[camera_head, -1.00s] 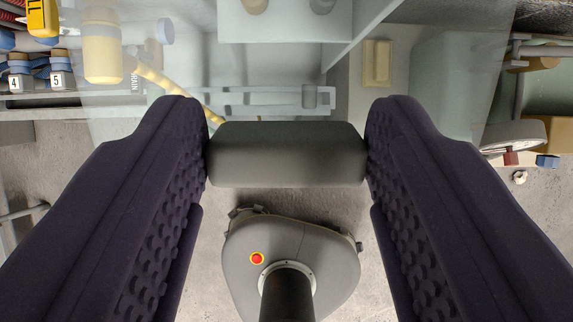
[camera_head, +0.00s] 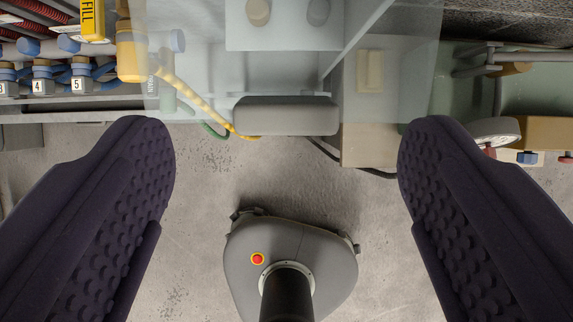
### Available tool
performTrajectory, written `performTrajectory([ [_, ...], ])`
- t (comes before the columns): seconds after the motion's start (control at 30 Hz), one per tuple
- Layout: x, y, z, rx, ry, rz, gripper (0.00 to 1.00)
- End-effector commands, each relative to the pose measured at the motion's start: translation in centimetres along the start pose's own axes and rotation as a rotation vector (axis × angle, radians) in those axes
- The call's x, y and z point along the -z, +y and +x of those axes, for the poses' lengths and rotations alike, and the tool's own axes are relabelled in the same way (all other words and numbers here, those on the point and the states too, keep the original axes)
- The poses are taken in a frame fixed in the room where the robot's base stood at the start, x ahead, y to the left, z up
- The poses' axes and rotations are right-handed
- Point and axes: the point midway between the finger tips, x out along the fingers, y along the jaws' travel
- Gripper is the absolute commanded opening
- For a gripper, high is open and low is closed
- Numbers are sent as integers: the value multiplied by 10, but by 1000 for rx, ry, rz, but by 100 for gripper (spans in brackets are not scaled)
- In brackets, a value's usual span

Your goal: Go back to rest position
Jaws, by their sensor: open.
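My gripper (camera_head: 286,130) is open and empty, its two dark purple padded fingers spread wide at the left and right of the view. A grey rounded bar (camera_head: 286,117) lies in the gap between the fingertips, farther off than they are. Neither finger touches it, and clear space shows on both sides. The bar sits at the lower edge of a see-through panel (camera_head: 410,80); whether it is fixed to the panel I cannot tell. My own grey base with a red button shows below.
At upper left is a rack with numbered blue-collared valves (camera_head: 43,77), a yellow container (camera_head: 130,55) and a yellow hose (camera_head: 190,92). A beige box (camera_head: 368,140) stands right of the bar. A round gauge (camera_head: 494,132) is at right. Speckled floor (camera_head: 200,200) is open around my base.

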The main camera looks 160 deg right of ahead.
Motion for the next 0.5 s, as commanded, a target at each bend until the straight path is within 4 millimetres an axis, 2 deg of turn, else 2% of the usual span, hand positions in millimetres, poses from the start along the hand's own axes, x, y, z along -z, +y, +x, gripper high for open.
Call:
performTrajectory([
  [0.1,1,0,-18,0,2,-1,79],
  [0.2,1,0,-26,0,2,-1,79],
  [0.5,0,0,-27,0,0,-1,79],
])
